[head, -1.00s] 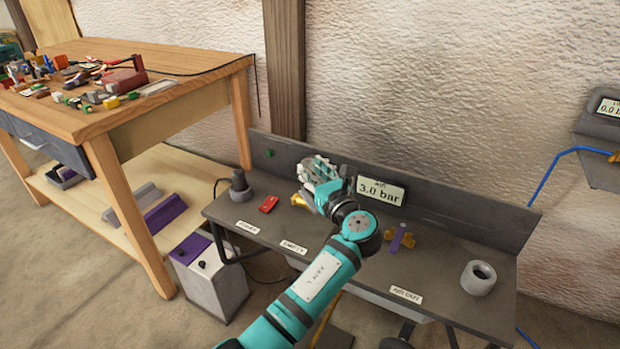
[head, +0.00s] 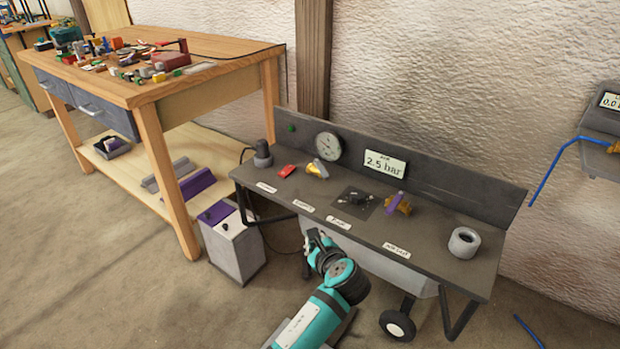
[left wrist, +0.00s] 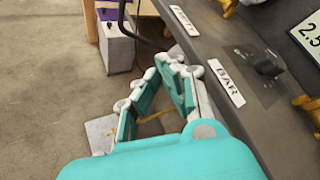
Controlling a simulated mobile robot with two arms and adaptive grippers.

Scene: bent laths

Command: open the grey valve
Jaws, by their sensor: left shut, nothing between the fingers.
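The grey valve (head: 317,168) has a yellow body and a light grey handle; it sits on the dark bench (head: 440,240) below the round gauge (head: 328,146). Its handle looks slanted, but its exact angle is too small to tell. Part of its yellow body shows at the top edge of the left wrist view (left wrist: 228,6). My left gripper (head: 314,238) is shut and empty, in front of the bench's front edge and apart from the valve. It also shows in the left wrist view (left wrist: 162,68). My right gripper is not in view.
The air display (head: 385,163) reads 2.5 bar. A purple-handled valve (head: 395,202), a black knob (head: 357,198), a red switch (head: 286,171) and a grey ring (head: 464,242) are on the bench. A cluttered wooden table (head: 215,70) stands at left.

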